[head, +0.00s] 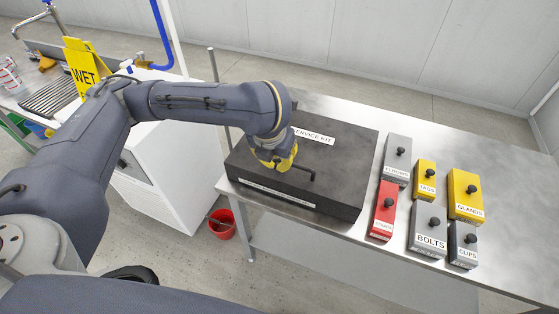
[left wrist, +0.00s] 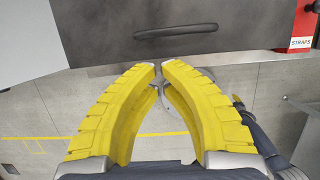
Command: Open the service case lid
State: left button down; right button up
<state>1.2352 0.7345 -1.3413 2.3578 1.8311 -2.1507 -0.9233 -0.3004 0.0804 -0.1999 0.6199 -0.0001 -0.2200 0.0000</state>
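The service case (head: 345,165) is a wide, flat black box on the metal table, with a "SERVICE KIT" label on top. Its lid is down. A dark bar handle (head: 306,172) shows near its front edge, and the handle also shows in the left wrist view (left wrist: 176,31). My left gripper (head: 275,165) is over the front left part of the case. In the left wrist view its yellow fingers (left wrist: 160,67) nearly meet at the tips, with nothing held, and appear just short of the handle. My right gripper is not in view.
Several labelled boxes with black knobs, including a red one (head: 383,210) and the grey bolts box (head: 427,230), stand right of the case on the table (head: 500,160). A red bucket (head: 222,224) is on the floor. A yellow wet sign (head: 82,68) stands by the sink, left.

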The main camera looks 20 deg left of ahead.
aim_at(282, 176)
pick_arm(q)
jog(key=shift+x, duration=4.25)
jog(key=shift+w, duration=0.1)
jog(key=shift+d+r, duration=0.1)
